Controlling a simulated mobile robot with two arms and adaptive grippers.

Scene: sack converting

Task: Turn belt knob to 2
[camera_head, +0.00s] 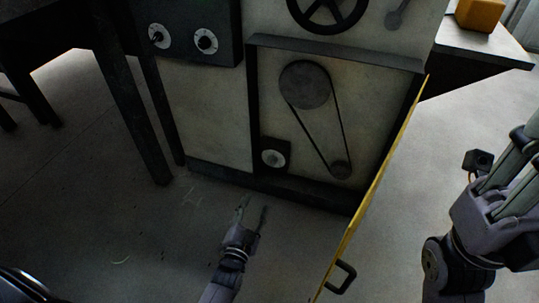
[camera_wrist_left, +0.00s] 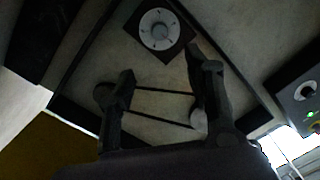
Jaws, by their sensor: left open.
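The belt knob (camera_head: 272,157) is a round pale dial on a dark square plate, low in the belt recess of the machine. In the left wrist view the knob (camera_wrist_left: 158,30) shows at the top, beyond the fingertips, with marks round its rim too small to read. My left gripper (camera_head: 252,208) is open and empty, below and in front of the knob, apart from it. Its two fingers (camera_wrist_left: 158,75) also show spread in the left wrist view. My right arm is at the right edge of the head view; I cannot make out its fingers.
A large pulley (camera_head: 305,84) and a small pulley (camera_head: 341,169) carry a belt right of the knob. A yellow-edged open door (camera_head: 376,185) with a dark handle (camera_head: 341,278) stands at the right. Two dials (camera_head: 205,41) sit on the upper panel. The floor in front is clear.

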